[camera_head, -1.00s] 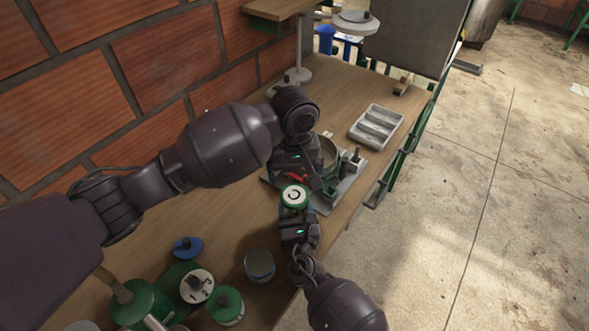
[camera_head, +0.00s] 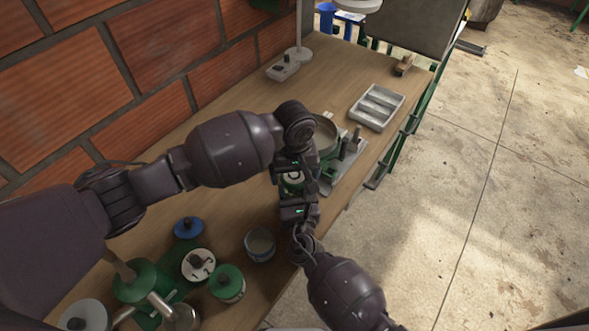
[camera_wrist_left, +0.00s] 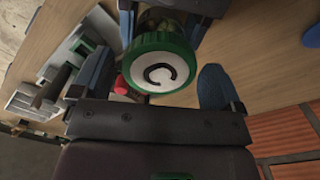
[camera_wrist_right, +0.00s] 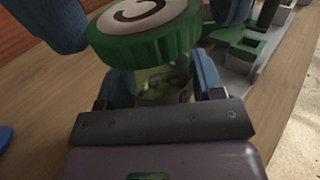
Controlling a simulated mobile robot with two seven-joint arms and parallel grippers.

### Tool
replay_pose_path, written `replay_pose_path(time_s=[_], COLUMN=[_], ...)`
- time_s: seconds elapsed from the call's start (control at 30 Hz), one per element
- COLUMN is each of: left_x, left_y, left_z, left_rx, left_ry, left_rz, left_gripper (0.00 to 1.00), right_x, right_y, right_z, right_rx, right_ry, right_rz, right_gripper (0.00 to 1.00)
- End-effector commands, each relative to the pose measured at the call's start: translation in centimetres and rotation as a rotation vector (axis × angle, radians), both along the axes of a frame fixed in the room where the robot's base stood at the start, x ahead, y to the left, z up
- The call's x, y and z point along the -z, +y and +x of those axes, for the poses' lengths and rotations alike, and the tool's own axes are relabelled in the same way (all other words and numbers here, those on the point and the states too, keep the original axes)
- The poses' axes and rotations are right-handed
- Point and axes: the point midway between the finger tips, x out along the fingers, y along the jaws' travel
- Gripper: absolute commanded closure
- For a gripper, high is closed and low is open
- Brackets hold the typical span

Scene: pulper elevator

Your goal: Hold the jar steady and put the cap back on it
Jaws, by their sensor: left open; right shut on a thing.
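The glass jar (camera_wrist_right: 165,86) with greenish contents stands between the fingers of my right gripper (camera_wrist_right: 160,90), which is shut on it. The green cap (camera_wrist_right: 148,32), with a white top marked C, is over the jar mouth. It looks a little off to one side in the right wrist view; I cannot tell whether it is seated. My left gripper (camera_wrist_left: 158,85) is open, its blue-grey fingers on both sides of the cap (camera_wrist_left: 160,62). In the head view the cap (camera_head: 292,177) is partly hidden by my left gripper (camera_head: 293,172), close to my right gripper (camera_head: 297,195).
A grey-green apparatus (camera_head: 345,165) stands close behind the grippers. A compartment tray (camera_head: 377,107) lies farther right. An open tin (camera_head: 260,245), a green-lidded jar (camera_head: 227,283), a white-topped container (camera_head: 198,264) and a blue lid (camera_head: 188,228) are in front. The brick wall bounds the left.

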Motion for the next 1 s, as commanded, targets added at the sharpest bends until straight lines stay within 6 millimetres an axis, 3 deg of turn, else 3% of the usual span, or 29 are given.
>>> replay_pose_path(time_s=[0.07, 0.4, 0.67, 1.0], left_x=[-0.02, -0.04, -0.06, -0.05], left_y=[-0.01, 0.01, 0.05, 0.07], left_z=[0.00, 0.02, 0.06, 0.11], left_rx=[0.000, 0.000, 0.110, 0.616], left_ry=[0.000, 0.000, -0.002, -0.001], left_rz=[0.000, 0.000, 0.001, 0.002], left_gripper=[0.07, 0.57, 0.57, 0.57], right_x=[0.03, 0.03, 0.03, 0.03], right_y=[-0.01, -0.02, -0.03, -0.04], right_z=[-0.01, -0.01, 0.00, 0.00], right_rx=[0.000, 0.000, 0.000, 0.001], right_ry=[0.001, 0.000, 0.000, 0.000], right_rz=[0.000, 0.000, 0.000, 0.000], right_gripper=[1.00, 1.00, 1.00, 1.00])
